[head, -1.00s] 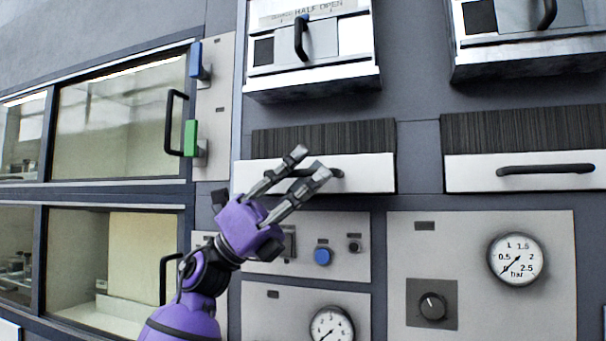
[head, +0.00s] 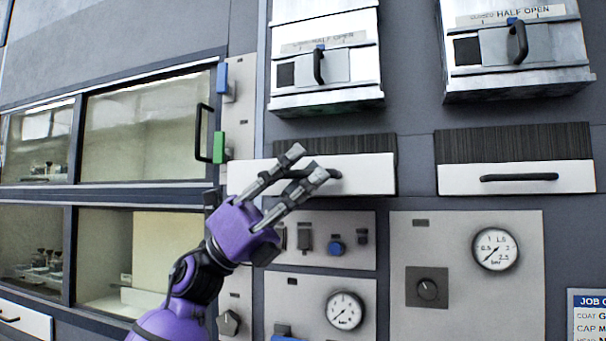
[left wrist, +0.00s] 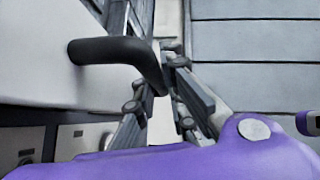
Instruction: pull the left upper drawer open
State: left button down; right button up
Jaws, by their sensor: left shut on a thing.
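The left upper drawer (head: 365,176) has a white front with a black bar handle (head: 333,174), below a dark ribbed strip. Its front overlaps the panel seam at its left and seems to stand out from the wall; how far is hard to tell. My left gripper (head: 306,164) is at the handle's left part, its fingers shut on it and covering some of it. In the left wrist view the black handle (left wrist: 112,52) runs from the white front (left wrist: 35,65) to between my fingers (left wrist: 165,85). My right gripper is out of view.
A second white drawer (head: 515,178) with a black handle is at the right. Two metal hatches (head: 330,60) are above. A panel with a blue knob (head: 336,248) and a gauge (head: 345,311) lie below. Glass windows (head: 150,125) are at the left.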

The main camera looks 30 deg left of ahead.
pick_arm(q)
jog(key=c, duration=2.1)
grip_release()
jog(key=shift+w, duration=0.1)
jog(key=v, duration=1.2)
